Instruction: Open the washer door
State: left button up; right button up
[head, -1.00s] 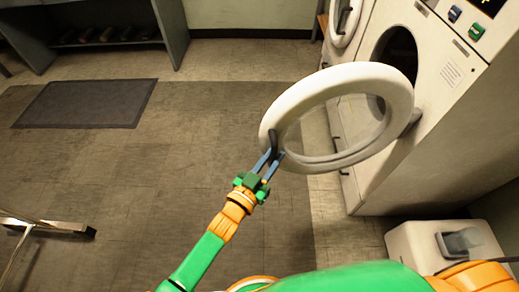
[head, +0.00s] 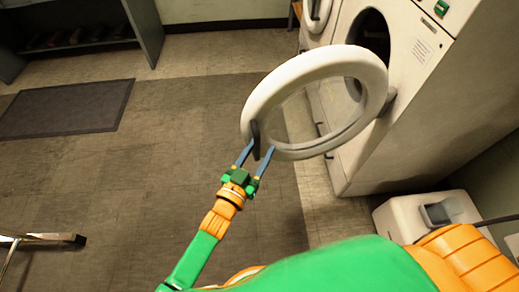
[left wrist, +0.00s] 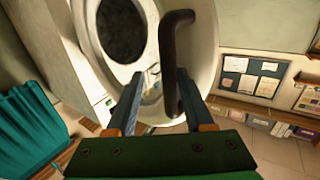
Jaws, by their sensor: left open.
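The washer door (head: 260,95), a white ring, stands swung wide open from the white washer (head: 415,95), joined by its hinge at the right. The washer's dark round opening (head: 371,42) is partly visible behind it. The dark door handle (head: 256,136) is on the ring's near left side. My left gripper (head: 259,154) is open at the handle, its blue fingers spread. In the left wrist view, the handle (left wrist: 171,50) runs down between the fingertips, nearer the right finger; contact cannot be told. My right gripper is out of view.
Another white machine (head: 318,14) stands behind. A white bin (head: 395,213) is on the floor near the washer's front corner. A dark mat (head: 65,108) and a shelf unit (head: 90,40) lie to the left. The floor between is clear.

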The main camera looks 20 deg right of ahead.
pick_arm(q)
jog(key=p+v, duration=0.1)
jog(key=v, duration=0.6)
jog(key=shift+p, duration=0.35)
